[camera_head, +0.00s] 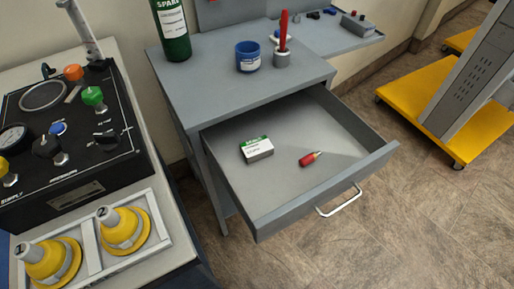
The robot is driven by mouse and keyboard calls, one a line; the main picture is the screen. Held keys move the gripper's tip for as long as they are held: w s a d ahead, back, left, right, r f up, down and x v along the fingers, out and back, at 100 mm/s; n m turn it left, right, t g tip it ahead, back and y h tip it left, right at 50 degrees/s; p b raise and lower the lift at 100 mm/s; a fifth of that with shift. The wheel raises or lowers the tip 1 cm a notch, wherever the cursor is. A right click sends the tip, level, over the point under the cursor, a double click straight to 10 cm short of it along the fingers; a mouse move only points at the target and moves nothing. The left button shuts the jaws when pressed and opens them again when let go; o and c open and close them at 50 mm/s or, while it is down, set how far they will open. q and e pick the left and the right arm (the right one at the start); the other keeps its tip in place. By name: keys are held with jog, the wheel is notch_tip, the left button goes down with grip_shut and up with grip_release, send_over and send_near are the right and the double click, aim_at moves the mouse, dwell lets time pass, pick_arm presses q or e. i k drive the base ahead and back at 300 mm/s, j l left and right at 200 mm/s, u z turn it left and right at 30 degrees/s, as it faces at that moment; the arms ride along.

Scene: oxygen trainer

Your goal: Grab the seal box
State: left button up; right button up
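A small box with a green and white label, which looks like the seal box (257,149), lies in the open drawer (285,195) of the grey cabinet, left of the drawer's middle. Its label has print too small to read fully. A small red object with a light tip (311,158) lies to its right, apart from it. Neither of my grippers shows in the head view, and nothing is touching the box.
The drawer is pulled out, with a metal handle (339,201) on its front. A green bottle (171,30), a blue container (248,56) and a red item in a grey holder (283,45) stand on the cabinet top. A black control panel (68,145) and yellow cones (122,228) are at left.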

aim_at(255, 149)
jog(key=l+u, duration=0.25)
jog(key=l, duration=0.2)
jog(key=k+l+u, duration=0.15)
jog(key=l+u, duration=0.15)
jog(key=k+l+u, duration=0.25)
jog(key=l, duration=0.2)
jog(key=i+l+u, duration=0.15)
jog(key=l+u, duration=0.25)
jog(key=l, duration=0.35)
jog(key=l+u, duration=0.35)
jog(key=l, duration=0.35)
jog(key=l+u, duration=0.4)
jog(key=l, duration=0.4)
jog(key=i+l+u, duration=0.15)
jog(key=l+u, duration=0.15)
jog(key=l, duration=0.15)
jog(key=i+l+u, duration=0.1)
jog(key=l+u, duration=0.2)
jog(key=l, duration=0.2)
jog(key=i+l+u, duration=0.1)
jog(key=l+u, duration=0.2)
jog(key=l, duration=0.2)
jog(key=k+j+z, duration=0.15)
jog(key=i+l+u, duration=0.15)
jog(key=l, duration=0.1)
